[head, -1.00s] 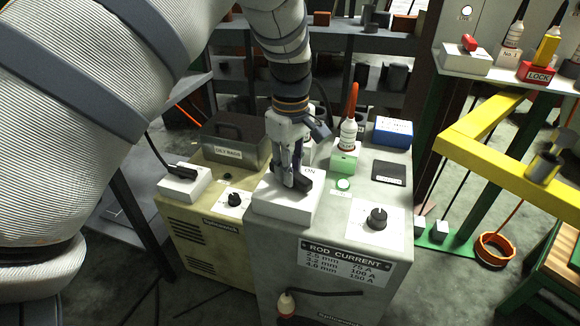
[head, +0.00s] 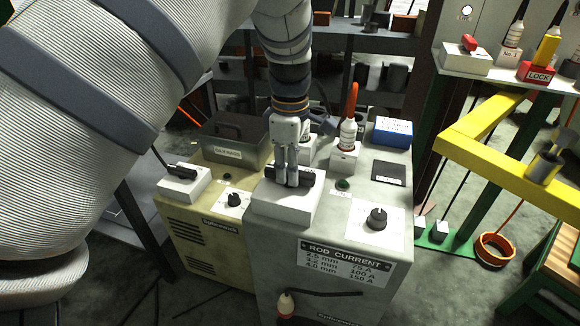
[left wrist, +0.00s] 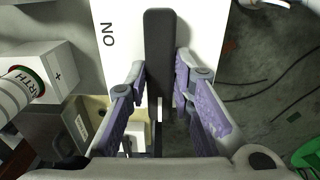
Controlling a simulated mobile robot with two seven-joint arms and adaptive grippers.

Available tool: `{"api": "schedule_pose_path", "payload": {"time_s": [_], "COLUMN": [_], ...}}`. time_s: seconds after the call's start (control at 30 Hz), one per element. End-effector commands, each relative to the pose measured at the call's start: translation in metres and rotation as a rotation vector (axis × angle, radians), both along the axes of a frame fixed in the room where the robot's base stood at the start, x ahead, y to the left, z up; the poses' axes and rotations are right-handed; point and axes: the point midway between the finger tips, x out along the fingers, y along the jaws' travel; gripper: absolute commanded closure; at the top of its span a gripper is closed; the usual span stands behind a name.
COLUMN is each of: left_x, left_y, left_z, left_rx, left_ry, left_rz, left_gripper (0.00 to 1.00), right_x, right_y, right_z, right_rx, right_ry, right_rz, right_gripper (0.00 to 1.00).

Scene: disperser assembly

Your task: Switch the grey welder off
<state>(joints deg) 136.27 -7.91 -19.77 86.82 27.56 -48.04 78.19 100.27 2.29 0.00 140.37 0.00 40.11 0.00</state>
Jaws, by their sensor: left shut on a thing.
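The grey welder (head: 275,250) stands in the middle of the head view, with a white switch box (head: 283,206) on its near left top. My left gripper (head: 292,182) is shut on the black switch lever (head: 307,177) on that box. In the left wrist view the lever (left wrist: 158,45) lies between my fingers (left wrist: 160,85), beside the printed word ON. The small round lamp (head: 343,184) on the welder's top is dark green and unlit. The fingers hide part of the lever. My right gripper is not in view.
A yellowish welder (head: 190,235) with its own black switch (head: 180,171) stands close at the left. A bottle with an orange tip (head: 349,130), a blue box (head: 393,132) and a black knob (head: 377,218) are on the grey welder. A yellow rail (head: 485,150) is at right.

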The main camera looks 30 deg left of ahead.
Motion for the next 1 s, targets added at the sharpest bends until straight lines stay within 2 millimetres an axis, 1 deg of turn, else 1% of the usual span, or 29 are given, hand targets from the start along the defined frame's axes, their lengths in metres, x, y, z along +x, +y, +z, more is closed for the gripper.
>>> {"api": "schedule_pose_path", "payload": {"time_s": [0.3, 0.33, 0.4, 0.67, 0.77, 0.87, 1.0], "left_x": [0.000, 0.000, 0.000, 0.000, 0.000, 0.001, 0.001], "left_y": [0.000, 0.000, 0.000, 0.000, 0.000, 0.000, 0.001], "left_z": [-0.001, -0.001, -0.001, 0.000, 0.007, 0.029, 0.068], "left_rx": [0.000, -0.001, -0.001, -0.001, -0.001, 0.001, 0.001], "left_ry": [0.001, 0.001, 0.001, 0.001, -0.001, -0.006, -0.006], "left_rz": [0.006, 0.006, 0.005, 0.004, 0.003, 0.003, 0.004], "left_gripper": [1.00, 0.74, 0.58, 0.58, 0.58, 0.58, 0.58], "right_x": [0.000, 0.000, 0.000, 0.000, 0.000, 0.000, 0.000], "right_y": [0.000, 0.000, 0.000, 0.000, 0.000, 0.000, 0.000], "right_z": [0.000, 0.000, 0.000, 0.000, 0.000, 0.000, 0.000], "right_rx": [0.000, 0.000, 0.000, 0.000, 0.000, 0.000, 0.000], "right_ry": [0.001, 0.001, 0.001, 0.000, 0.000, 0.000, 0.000], "right_rz": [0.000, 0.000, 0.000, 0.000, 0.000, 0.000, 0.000], "right_gripper": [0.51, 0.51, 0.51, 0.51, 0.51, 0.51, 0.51]}}
